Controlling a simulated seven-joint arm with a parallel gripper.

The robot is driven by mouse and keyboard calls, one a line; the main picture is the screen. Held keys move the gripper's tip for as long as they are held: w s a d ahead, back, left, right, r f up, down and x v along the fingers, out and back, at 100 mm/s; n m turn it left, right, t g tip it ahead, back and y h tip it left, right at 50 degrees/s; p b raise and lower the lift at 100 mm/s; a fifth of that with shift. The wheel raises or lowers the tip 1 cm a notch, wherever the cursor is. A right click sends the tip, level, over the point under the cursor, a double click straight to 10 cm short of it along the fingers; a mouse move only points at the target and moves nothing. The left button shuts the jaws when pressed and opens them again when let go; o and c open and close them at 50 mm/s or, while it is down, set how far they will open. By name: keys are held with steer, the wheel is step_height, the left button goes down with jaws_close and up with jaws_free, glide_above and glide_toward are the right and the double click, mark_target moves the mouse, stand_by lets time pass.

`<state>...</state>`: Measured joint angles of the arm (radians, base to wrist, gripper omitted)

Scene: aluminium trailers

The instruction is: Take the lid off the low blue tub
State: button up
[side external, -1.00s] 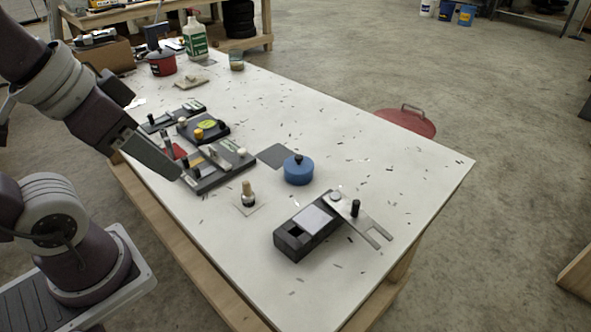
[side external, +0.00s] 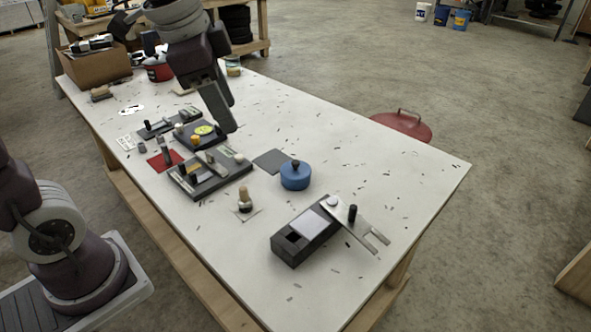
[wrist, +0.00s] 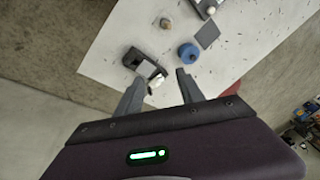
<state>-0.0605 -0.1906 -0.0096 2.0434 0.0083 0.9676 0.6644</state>
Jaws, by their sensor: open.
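The low blue tub (side external: 295,179) stands upright on the white table, right of the middle. Its blue lid (side external: 297,168) is on it, with a black knob (side external: 295,163) on top. The tub also shows in the wrist view (wrist: 188,54), beyond the right fingertip. My gripper (side external: 224,128) is above the table, to the left of and behind the tub, apart from it. In the wrist view its fingers (wrist: 160,76) are spread with nothing between them.
A dark block with a metal fork plate (side external: 340,222) lies in front of the tub. A wooden-topped peg (side external: 244,197) stands to its left, and a grey mat (side external: 270,161) lies behind it. Dark fixtures (side external: 209,178) lie further left. The table right of the tub is mostly clear.

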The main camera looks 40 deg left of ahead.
steer(key=w+a+f+m+g, duration=0.1)
steer(key=w+f+m, duration=0.2)
steer(key=w, duration=0.3)
steer(key=w+a+f+m+g, duration=0.1)
steer(key=w+a+f+m, duration=0.15)
steer(key=w, duration=0.35)
steer(key=m+g, duration=0.2)
steer(key=m, duration=0.6)
glide_above(296, 162)
steer(key=shift+n, duration=0.25)
steer(key=f, duration=1.3)
steer(key=shift+s+d+f, duration=0.1)
steer(key=shift+s+f, duration=0.05)
steer(key=shift+s, duration=0.2)
steer(key=f, duration=0.6)
steer(key=shift+w+f, duration=0.3)
steer(key=shift+f, duration=0.45)
jaws_close()
